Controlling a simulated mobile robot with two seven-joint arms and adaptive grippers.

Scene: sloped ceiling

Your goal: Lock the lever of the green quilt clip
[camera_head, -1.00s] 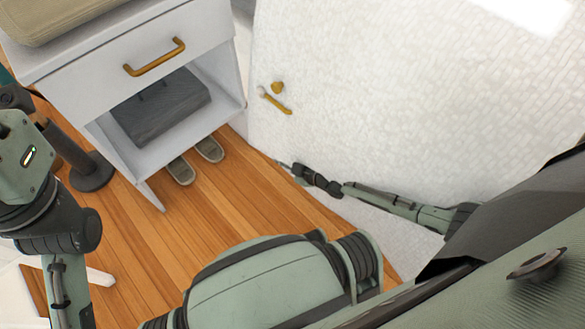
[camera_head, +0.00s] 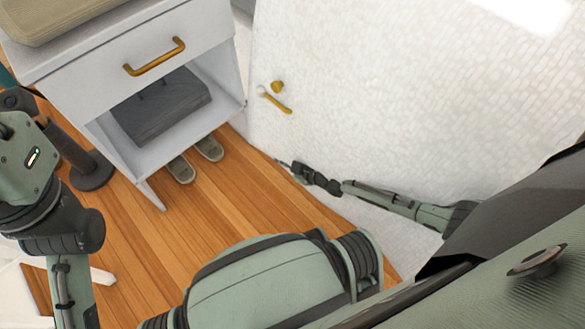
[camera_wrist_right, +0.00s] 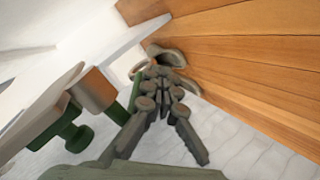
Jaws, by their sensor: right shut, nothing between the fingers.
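My right gripper (camera_head: 290,165) comes in from the right in the head view, low beside the edge of the white quilted surface (camera_head: 400,90). In the right wrist view its fingers (camera_wrist_right: 155,72) are closed together with nothing between them. To the left of the fingers are dark green parts (camera_wrist_right: 62,132) beside a brown block and a pale bar; they may be the green quilt clip, apart from the fingertips. I cannot make out its lever position. I cannot make out a green clip in the head view. My left arm shows at the left edge, but its gripper is out of view.
A white nightstand (camera_head: 90,60) with a gold handle stands at the upper left, with a grey box (camera_head: 165,110) on its shelf. Slippers (camera_head: 208,149) lie on the wooden floor (camera_head: 190,215). A gold knob (camera_head: 277,87) and lever-shaped piece (camera_head: 277,102) show on the white surface.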

